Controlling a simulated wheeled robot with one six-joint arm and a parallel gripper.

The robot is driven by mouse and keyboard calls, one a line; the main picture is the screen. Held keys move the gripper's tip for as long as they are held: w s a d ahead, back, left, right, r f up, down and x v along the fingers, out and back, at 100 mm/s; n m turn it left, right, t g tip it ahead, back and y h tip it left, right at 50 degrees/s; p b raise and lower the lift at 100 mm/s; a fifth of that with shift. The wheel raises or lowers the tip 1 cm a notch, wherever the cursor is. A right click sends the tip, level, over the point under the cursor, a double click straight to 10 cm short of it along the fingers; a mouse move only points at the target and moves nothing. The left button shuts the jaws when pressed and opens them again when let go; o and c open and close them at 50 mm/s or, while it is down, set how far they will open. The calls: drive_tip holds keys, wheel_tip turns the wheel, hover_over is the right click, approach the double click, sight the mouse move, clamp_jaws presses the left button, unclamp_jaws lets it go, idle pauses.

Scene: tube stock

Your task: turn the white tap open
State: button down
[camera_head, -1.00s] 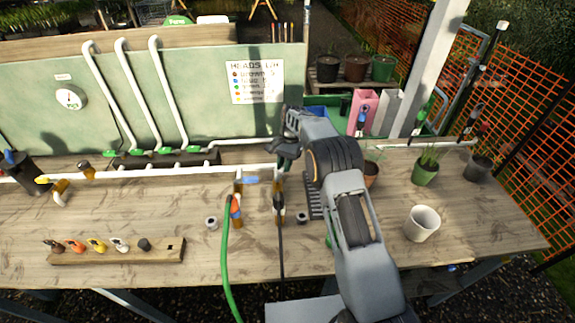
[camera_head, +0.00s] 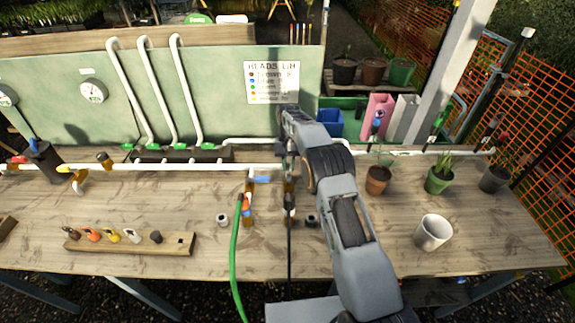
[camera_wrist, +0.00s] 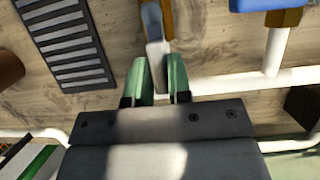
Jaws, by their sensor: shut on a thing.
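The white tap's pale lever (camera_wrist: 155,45) stands between my gripper's green fingertips (camera_wrist: 160,78) in the wrist view, with a finger on each side of it. My gripper is shut on this lever. The tap's brass body (camera_wrist: 166,14) shows at the top edge. In the head view my gripper (camera_head: 288,150) is at the white pipe, and my arm hides most of the white tap. A dark hose (camera_head: 289,240) hangs below that tap.
The blue-handled tap (camera_head: 263,180) is close on the left, with a green hose (camera_head: 234,260) below it. A slotted dark grate (camera_wrist: 65,45) lies beside the white tap. A white cup (camera_head: 432,232) and plant pots (camera_head: 378,180) stand to the right.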

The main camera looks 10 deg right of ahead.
sight(289, 171)
idle(0.4)
drive_tip(key=c, duration=1)
unclamp_jaws()
drive_tip(key=shift+c, duration=0.2)
drive_tip(key=shift+a+r+b, duration=0.1)
drive_tip(key=shift+r+b, duration=0.25)
drive_tip(key=shift+r, duration=0.1)
drive_tip(key=r, duration=0.1)
drive_tip(key=r+b, duration=0.1)
drive_tip(key=shift+s+r, duration=0.2)
drive_tip(key=shift+r, duration=0.15)
drive_tip(key=s+d+r+b, duration=0.2)
drive_tip(key=s+r+b, duration=0.3)
drive_tip(key=s+r, duration=0.4)
drive_tip(key=s, duration=0.4)
drive_tip(key=shift+s+r, duration=0.2)
drive_tip(key=shift+s, duration=0.05)
drive_tip(key=shift+d, duration=0.1)
